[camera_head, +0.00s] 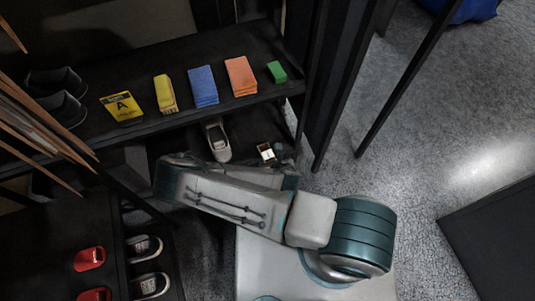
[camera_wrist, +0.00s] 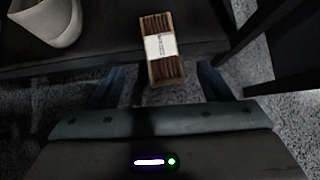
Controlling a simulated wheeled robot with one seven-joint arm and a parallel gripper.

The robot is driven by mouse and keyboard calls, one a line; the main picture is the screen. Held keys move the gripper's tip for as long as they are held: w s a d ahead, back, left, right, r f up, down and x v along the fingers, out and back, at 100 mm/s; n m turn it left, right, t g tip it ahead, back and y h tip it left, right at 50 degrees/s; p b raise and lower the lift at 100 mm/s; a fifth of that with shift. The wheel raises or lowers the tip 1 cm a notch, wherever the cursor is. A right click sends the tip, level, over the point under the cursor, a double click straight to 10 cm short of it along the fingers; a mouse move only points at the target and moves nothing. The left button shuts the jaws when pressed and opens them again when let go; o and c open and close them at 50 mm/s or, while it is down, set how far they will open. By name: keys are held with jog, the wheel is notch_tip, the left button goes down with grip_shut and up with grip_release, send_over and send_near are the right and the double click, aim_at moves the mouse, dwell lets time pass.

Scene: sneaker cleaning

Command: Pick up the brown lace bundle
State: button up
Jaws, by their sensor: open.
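The brown lace bundle (camera_wrist: 160,48) shows in the wrist view as brown laces with a white paper band, in a light wooden-looking tray or frame. It sits on the dark lower shelf (camera_wrist: 100,48), near the shelf's front edge. It also shows in the head view (camera_head: 266,152), just beyond my arm. My gripper (camera_wrist: 160,85) has its two dark fingers spread apart, one on each side below the bundle. Nothing is between the fingertips except the near end of the bundle, and I cannot tell the depth between them. In the head view my arm hides the gripper.
A light shoe (camera_wrist: 48,20) stands left of the bundle on the same shelf. Above it, the upper shelf (camera_head: 140,125) holds yellow, blue, orange and green blocks. A dark shelf post (camera_wrist: 275,30) stands to the right. Red and black-and-white shoes lie at lower left.

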notch_tip(320, 180, up, 6)
jog(key=w+n+g+p, duration=0.1)
jog(key=w+g+p, duration=0.1)
jog(key=g+p, duration=0.25)
jog(key=b, duration=0.3)
send_over(268, 154)
jog(key=s+d, duration=0.1)
jog(key=s, duration=0.1)
jog(key=shift+t+h, duration=0.25)
jog(key=shift+h, duration=0.05)
notch_tip(268, 154, down, 7)
jog(key=shift+w+r, duration=0.1)
jog(key=b+x, duration=0.1)
jog(key=x, duration=0.3)
jog(key=shift+s+f+b, duration=0.3)
jog(key=shift+s+b, duration=0.05)
jog(key=shift+w+f, duration=0.2)
jog(key=shift+f, duration=0.2)
jog(key=shift+a, duration=0.1)
jog(key=c, duration=1)
